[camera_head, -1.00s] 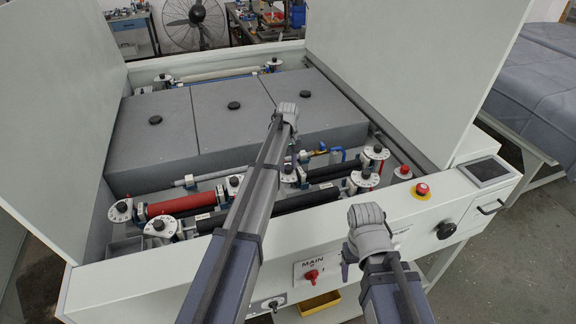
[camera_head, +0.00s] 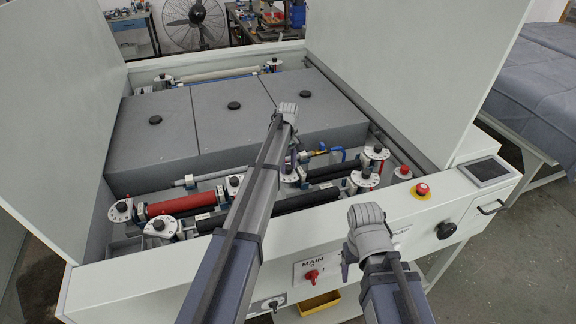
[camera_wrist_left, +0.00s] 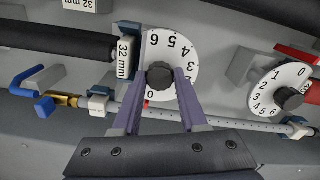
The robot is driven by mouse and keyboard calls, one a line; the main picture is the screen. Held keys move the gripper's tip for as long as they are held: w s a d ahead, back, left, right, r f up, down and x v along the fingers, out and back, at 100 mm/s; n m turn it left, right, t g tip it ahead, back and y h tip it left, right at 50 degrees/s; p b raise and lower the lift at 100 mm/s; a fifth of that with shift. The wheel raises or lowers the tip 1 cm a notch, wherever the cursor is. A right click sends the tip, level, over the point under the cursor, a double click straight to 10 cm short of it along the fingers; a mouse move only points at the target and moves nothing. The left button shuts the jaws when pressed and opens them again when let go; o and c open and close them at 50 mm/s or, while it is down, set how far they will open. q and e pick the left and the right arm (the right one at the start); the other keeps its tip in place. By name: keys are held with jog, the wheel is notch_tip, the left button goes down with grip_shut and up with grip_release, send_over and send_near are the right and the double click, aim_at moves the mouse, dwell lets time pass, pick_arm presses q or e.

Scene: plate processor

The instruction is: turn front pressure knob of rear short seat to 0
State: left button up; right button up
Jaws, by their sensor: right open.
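The front pressure knob (camera_wrist_left: 160,78) is black and sits on a white numbered dial in the left wrist view. The fingers of my left gripper (camera_wrist_left: 163,73) are on either side of it and look closed against it. The dial (camera_wrist_left: 184,60) shows numbers up to 6, with the 0 close to the left finger. In the head view this knob's dial (camera_head: 289,176) is partly visible beside my left forearm, which hides the left fingertips. My right gripper (camera_head: 347,262) is in front of the machine's front panel, apart from all knobs; its fingers are hard to make out.
A second dial (camera_wrist_left: 280,90) stands to the right in the left wrist view, by a red roller (camera_head: 180,204). A 32 mm label (camera_wrist_left: 124,58) adjoins the held dial. A brass-and-blue valve (camera_wrist_left: 58,100) and thin rod lie nearby. An emergency stop (camera_head: 422,189) sits on the front ledge.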

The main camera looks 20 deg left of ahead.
aim_at(288, 167)
pick_arm(q)
jog(key=o, duration=0.4)
jog(key=shift+r, duration=0.15)
notch_tip(288, 167, up, 8)
jog(key=p, duration=0.8)
jog(key=shift+f, duration=0.2)
jog(key=shift+f, duration=0.1)
